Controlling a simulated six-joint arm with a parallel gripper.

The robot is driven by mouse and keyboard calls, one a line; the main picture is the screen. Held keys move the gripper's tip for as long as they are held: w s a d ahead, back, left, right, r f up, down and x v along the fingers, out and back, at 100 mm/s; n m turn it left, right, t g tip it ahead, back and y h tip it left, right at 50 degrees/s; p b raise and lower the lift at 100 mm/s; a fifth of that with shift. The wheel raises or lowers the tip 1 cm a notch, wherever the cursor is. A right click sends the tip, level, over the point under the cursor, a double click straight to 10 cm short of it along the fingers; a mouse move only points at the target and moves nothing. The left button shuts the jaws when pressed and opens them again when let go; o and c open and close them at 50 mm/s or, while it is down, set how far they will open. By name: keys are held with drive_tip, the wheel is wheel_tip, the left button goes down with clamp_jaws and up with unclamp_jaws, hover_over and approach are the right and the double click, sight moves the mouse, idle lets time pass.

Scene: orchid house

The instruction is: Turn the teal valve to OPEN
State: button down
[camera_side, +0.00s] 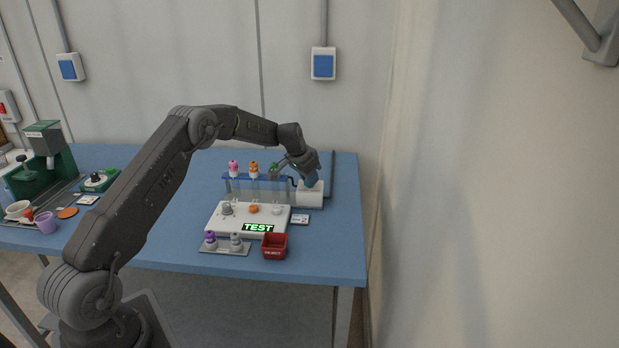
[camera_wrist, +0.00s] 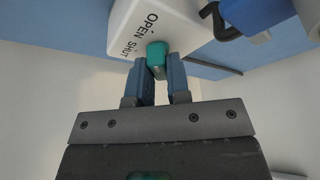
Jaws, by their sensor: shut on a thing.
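The teal valve (camera_wrist: 157,52) sits on the white valve box (camera_wrist: 140,18), beside the printed words OPEN and SHUT in the wrist view. My gripper (camera_wrist: 163,68) is shut on the teal valve, with one blue finger on each side of it. In the side view the white box (camera_side: 309,198) stands at the right end of the rack, and my gripper (camera_side: 311,180) reaches down to its top. The valve's exact pointing direction is hard to tell, as the fingers hide part of it.
A blue rack (camera_side: 240,179) with pink, orange and green-topped items stands left of the box. A white panel (camera_side: 216,219) showing TEST lies in front, with a red bin (camera_side: 274,246) and a grey tray (camera_side: 222,250) before it. Bare blue table (camera_side: 335,235) lies to the right.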

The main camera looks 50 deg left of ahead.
drive_tip(key=c, duration=1.1)
unclamp_jaws()
drive_tip(key=v, duration=1.4)
drive_tip(key=shift+w, duration=0.1)
